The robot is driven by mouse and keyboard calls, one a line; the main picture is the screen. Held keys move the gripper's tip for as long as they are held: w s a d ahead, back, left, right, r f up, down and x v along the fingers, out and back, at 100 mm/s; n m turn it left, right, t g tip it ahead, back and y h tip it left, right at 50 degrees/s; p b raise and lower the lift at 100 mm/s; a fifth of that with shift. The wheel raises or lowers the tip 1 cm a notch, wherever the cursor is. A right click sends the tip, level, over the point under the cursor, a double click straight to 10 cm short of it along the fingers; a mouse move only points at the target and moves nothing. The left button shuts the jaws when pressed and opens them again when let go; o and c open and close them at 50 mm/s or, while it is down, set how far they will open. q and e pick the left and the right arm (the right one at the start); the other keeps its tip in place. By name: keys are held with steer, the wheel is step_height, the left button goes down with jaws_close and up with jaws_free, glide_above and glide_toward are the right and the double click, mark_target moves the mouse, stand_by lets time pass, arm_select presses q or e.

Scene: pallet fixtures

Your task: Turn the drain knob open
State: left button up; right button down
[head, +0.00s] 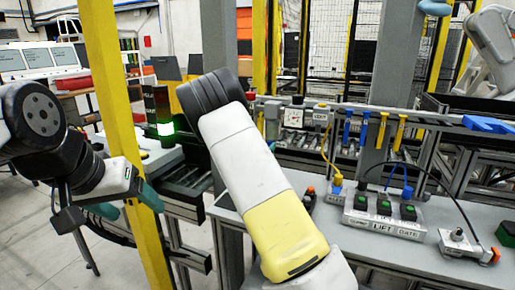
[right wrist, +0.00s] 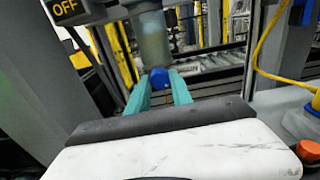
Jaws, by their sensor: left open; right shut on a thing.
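The drain knob (right wrist: 158,77) shows in the right wrist view as a small blue piece at the lower end of a grey upright cylinder (right wrist: 153,38). The teal fingers of my right gripper (right wrist: 160,84) are shut on it, one on each side. Which way the knob is turned cannot be told. In the head view my right forearm and dark wrist hide the right gripper and the knob. My left gripper (head: 127,204) is open and empty at the left, beside the yellow post and away from the bench.
An OFF sign (right wrist: 67,8) is at the upper left of the wrist view. The grey bench (head: 350,240) carries a button box (head: 384,215) and a switch block (head: 466,246). A gauge (head: 293,115) and blue and yellow handles line the rail. A yellow post (head: 112,90) stands at left.

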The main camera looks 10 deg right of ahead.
steer(key=n, duration=0.8)
steer(key=shift+n, duration=0.3)
stand_by(0.3)
steer(key=c, duration=1.1)
jaws_free()
steer(key=shift+c, duration=0.2)
steer(key=v, duration=0.8)
steer(key=shift+w, duration=0.1)
